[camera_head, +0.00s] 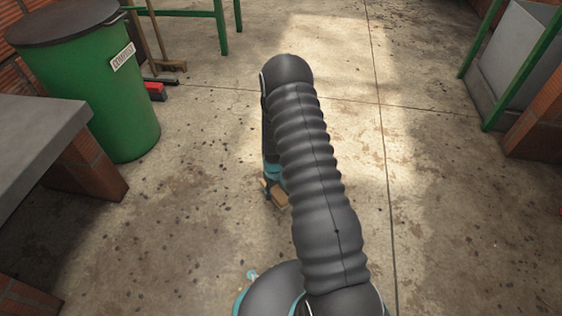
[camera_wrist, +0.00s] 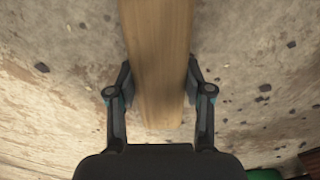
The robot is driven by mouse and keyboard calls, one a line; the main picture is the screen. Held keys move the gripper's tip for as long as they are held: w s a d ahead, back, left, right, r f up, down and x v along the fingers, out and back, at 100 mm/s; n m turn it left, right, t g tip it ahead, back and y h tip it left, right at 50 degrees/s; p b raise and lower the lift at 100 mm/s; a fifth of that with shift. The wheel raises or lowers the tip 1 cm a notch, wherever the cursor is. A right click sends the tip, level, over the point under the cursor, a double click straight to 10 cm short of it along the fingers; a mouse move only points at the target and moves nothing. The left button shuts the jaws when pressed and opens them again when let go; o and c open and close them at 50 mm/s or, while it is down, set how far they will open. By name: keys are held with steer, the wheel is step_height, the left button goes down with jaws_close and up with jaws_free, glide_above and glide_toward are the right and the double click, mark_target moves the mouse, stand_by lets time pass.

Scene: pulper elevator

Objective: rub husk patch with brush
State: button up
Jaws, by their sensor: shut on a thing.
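The brush (camera_wrist: 160,60) shows in the wrist view as a long pale wooden block between my fingers. My gripper (camera_wrist: 160,92) is shut on it, with a finger on each side. In the head view the brush (camera_head: 279,198) is a small wooden piece below my arm, mostly hidden. My gripper (camera_head: 271,180) is partly hidden there behind my arm. No bristles show. I cannot tell whether the brush touches the floor. Dark specks lie scattered over the floor (camera_head: 200,220), but I cannot single out the husk patch.
A green bin (camera_head: 125,105) with a dark lid stands upper left, near a grey bench (camera_head: 35,140) on brick supports. A broom (camera_head: 165,66) and a red object (camera_head: 155,91) are beside the bin. A green-framed grey tank (camera_head: 515,60) stands upper right. The middle floor is open.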

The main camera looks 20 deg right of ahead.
steer(key=shift+r+p, duration=1.3)
steer(key=shift+r, duration=1.4)
steer(key=shift+a, duration=0.1)
